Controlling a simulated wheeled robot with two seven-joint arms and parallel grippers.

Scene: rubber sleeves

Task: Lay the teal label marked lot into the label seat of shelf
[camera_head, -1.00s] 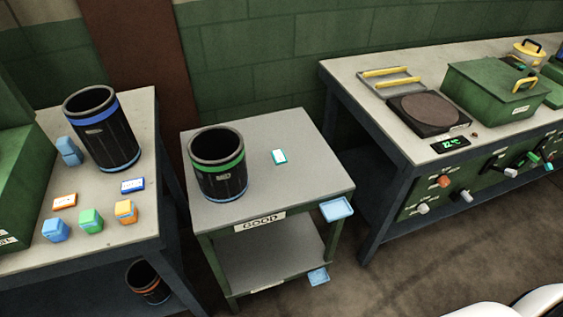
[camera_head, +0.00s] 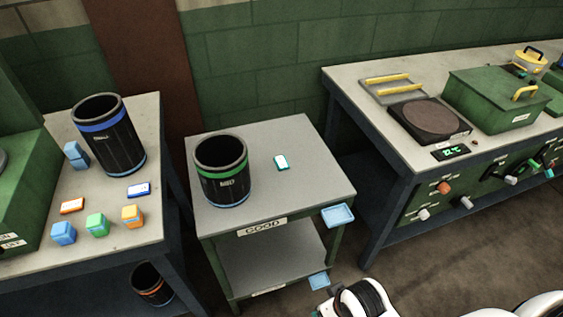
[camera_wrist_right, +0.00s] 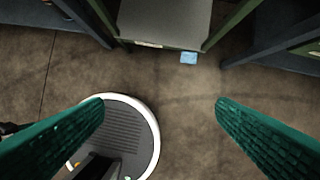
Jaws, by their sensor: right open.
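A small label (camera_head: 282,162) with a teal edge and white face lies flat on the top of the grey cart (camera_head: 300,190); its print is too small to read. Two light-blue square holders stick out from the cart's right side: an upper one (camera_head: 338,215) by the top and a lower one (camera_head: 319,281) by the lower shelf. Both look empty. My right gripper (camera_wrist_right: 160,105) is open with nothing between its green fingers, above the floor in front of the cart. In the head view only my white right arm shows, at the bottom. My left gripper is out of view.
A black bin with a green band (camera_head: 222,170) stands left of the label. The left table (camera_head: 120,240) holds a blue-banded bin (camera_head: 108,135) and several small coloured blocks. The right bench (camera_head: 385,120) carries a hotplate and green box. Floor between cart and bench is clear.

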